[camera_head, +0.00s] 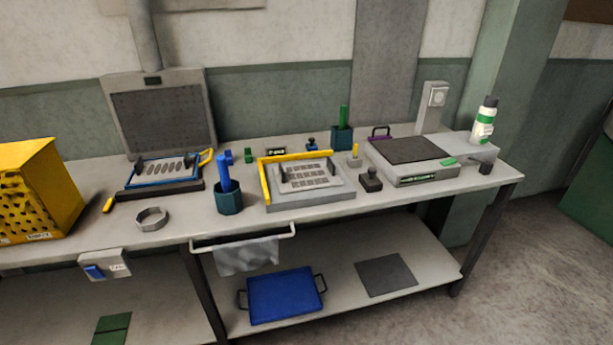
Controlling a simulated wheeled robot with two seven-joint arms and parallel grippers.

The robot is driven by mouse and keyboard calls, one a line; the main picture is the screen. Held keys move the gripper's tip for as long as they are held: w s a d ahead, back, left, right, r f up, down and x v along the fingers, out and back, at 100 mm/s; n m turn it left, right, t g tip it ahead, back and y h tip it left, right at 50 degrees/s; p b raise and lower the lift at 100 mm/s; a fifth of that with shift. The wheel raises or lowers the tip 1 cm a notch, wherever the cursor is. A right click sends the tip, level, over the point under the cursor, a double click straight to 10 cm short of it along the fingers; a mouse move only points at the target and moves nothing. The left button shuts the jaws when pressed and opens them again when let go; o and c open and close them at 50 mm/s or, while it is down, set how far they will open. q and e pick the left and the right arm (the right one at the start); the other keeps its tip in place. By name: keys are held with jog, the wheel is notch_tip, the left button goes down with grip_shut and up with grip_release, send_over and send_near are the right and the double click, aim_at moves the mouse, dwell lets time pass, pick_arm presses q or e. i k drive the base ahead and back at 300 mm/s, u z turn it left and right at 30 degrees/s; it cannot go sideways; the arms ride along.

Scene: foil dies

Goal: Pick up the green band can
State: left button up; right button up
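The green band can (484,121) is a white bottle-like can with a dark cap and a green band around its middle. It stands upright on the raised grey block at the right end of the workbench (330,214). Nothing touches it from the sides. Neither of my grippers shows in the head view.
A grey post (432,107) stands behind. A yellow perforated box (38,190) is at far left. The floor right of the bench is clear.

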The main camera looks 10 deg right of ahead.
aim_at(481, 128)
jog(key=z, duration=2.05)
jog(key=i, duration=2.2)
jog(key=u, duration=0.95)
jog(key=i, duration=0.6)
jog(key=u, duration=0.35)
